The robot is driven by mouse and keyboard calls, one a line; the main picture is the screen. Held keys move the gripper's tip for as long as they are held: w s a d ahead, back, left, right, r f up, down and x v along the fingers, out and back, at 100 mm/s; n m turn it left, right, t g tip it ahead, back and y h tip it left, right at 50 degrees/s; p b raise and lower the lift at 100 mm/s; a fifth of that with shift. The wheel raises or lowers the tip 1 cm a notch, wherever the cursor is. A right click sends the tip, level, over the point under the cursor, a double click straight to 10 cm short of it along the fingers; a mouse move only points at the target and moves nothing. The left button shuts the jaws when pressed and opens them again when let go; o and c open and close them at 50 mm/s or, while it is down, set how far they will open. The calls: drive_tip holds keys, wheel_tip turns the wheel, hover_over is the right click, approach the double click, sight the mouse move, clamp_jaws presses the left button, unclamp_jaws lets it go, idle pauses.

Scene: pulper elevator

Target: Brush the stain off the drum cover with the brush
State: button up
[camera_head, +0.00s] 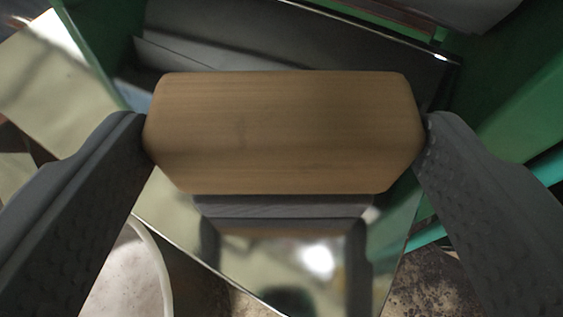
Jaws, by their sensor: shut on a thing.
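The brush (284,132) shows as a wooden block with rounded corners in the middle of the head camera view. My gripper (284,135) is shut on it, with one dark grey finger at its left end and one at its right end. The underside of the brush is hidden from this view. Below it in the picture is a shiny metal surface (270,255) that mirrors the brush and fingers. I cannot tell whether this surface is the drum cover. I see no clear stain; the brush hides part of the view.
Green machine panels (510,90) stand at the right and upper left. A dark grey recess (240,45) lies behind the brush. A round pale container (128,275) stands at the lower left. Speckled floor (435,285) shows at the lower right.

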drive_tip(key=shift+s+d+r, duration=0.1)
drive_tip(key=shift+s+d, duration=0.5)
drive_tip(key=shift+d, duration=0.25)
drive_tip(key=shift+w+a+f+p, duration=0.1)
drive_tip(key=shift+w+a+p, duration=0.1)
drive_tip(key=shift+w+a, duration=1.15)
drive_tip(key=shift+w+a+f+p, duration=0.15)
drive_tip(key=shift+w+a, duration=0.65)
drive_tip(key=shift+a, duration=0.9)
drive_tip(key=shift+w+a+f+p, duration=0.1)
drive_tip(key=shift+w+a+p, duration=0.1)
drive_tip(key=shift+w+a, duration=1.15)
drive_tip(key=shift+s+a, duration=0.15)
drive_tip(key=shift+s, duration=0.1)
drive_tip(key=shift+r, duration=0.1)
drive_tip(key=shift+s+a+r, duration=0.3)
drive_tip(key=shift+s+r, duration=0.1)
drive_tip(key=shift+r, duration=0.2)
drive_tip(key=shift+s+a+r, duration=0.3)
drive_tip(key=shift+s+r, duration=0.05)
drive_tip(key=shift+r, duration=0.2)
drive_tip(key=s+a+b, duration=0.4)
drive_tip(key=s+a, duration=0.4)
drive_tip(key=s, duration=0.4)
drive_tip(key=shift+a+r, duration=0.25)
drive_tip(key=shift+a, duration=0.15)
drive_tip(key=shift+s, duration=0.15)
